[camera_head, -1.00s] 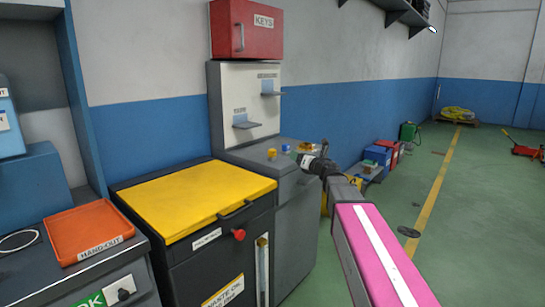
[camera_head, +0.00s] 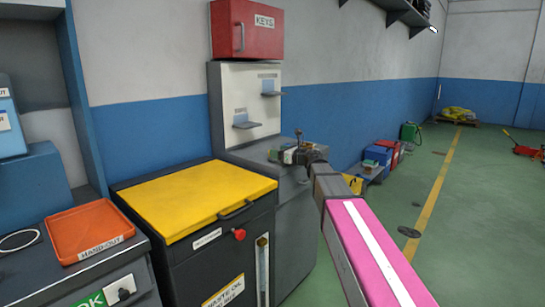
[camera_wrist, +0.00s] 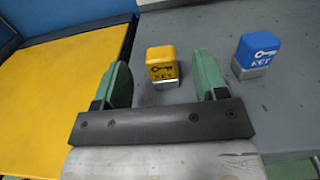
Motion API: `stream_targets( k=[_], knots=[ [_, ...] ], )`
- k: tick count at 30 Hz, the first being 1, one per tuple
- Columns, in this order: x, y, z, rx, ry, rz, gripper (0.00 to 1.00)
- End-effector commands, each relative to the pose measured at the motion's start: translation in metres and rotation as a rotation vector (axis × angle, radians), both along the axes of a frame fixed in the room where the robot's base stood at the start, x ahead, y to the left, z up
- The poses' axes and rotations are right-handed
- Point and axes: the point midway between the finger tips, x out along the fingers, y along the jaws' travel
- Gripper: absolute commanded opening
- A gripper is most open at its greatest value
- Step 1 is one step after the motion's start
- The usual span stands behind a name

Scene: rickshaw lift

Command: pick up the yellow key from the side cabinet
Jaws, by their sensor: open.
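The yellow key (camera_wrist: 162,63) is a small yellow block with a key symbol and a metal lower part, standing on the grey top of the side cabinet (camera_wrist: 187,20). My gripper (camera_wrist: 163,75) is open, with the yellow key ahead of and between its two green fingers in the wrist view; I cannot tell the exact gap. A similar blue key (camera_wrist: 256,53) stands to the right, outside the right finger. In the head view my gripper (camera_head: 278,156) is over the side cabinet (camera_head: 293,225) and hides the keys.
A yellow-lidded waste bin (camera_head: 195,200) adjoins the cabinet on the left. A panel with small shelves (camera_head: 250,100) rises behind the cabinet top, with a red KEYS box (camera_head: 246,30) above. An orange hand-out tray (camera_head: 90,231) lies at the lower left.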

Motion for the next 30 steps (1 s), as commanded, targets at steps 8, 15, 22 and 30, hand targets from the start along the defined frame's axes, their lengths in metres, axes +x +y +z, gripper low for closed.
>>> stream_targets(
  k=[8,15,22,30],
  knots=[
    [0.024,0.030,0.000,0.001,0.001,0.000,0.66],
    [0.024,0.032,0.000,0.001,0.001,-0.001,0.66],
    [0.024,0.031,0.000,0.001,0.001,0.000,0.13],
    [0.024,0.031,0.001,0.001,0.001,0.000,0.13]
  ],
)
